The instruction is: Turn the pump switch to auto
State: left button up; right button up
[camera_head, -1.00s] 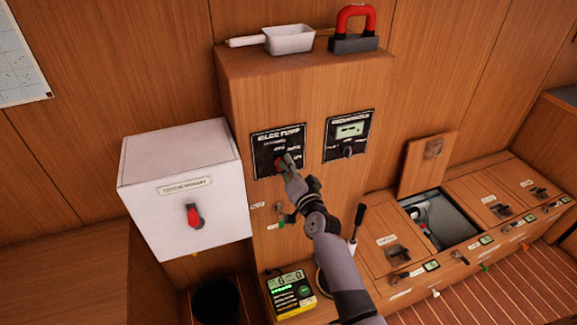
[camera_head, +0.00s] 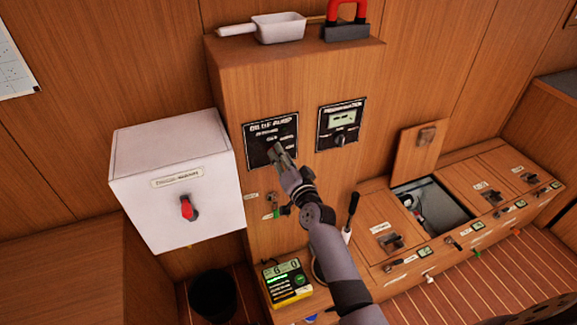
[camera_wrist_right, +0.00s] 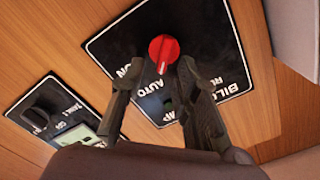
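The black bilge pump panel (camera_head: 262,137) is on the front of the wooden cabinet. Its round red switch knob (camera_wrist_right: 164,48) shows in the right wrist view, where the panel appears upside down. The knob's white mark faces the picture's bottom, close to the word AUTO; ON is printed to the left. My right gripper (camera_head: 277,150) is at the panel and hides the knob in the head view. In the wrist view the right gripper (camera_wrist_right: 161,68) is open, its fingertips apart on either side of the knob's near edge; contact cannot be told. My left gripper is not in view.
A second panel (camera_head: 341,124) with a display and black knob is to the right. A white box (camera_head: 178,185) with a red switch protrudes at left. A scoop (camera_head: 278,28) and red-handled object (camera_head: 347,22) sit on top. A lever (camera_head: 350,215) stands below right.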

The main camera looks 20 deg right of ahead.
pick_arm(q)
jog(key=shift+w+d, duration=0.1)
pick_arm(e)
jog(key=s, duration=1.1)
jog(key=shift+s+d, duration=0.2)
jog(key=shift+s, duration=0.05)
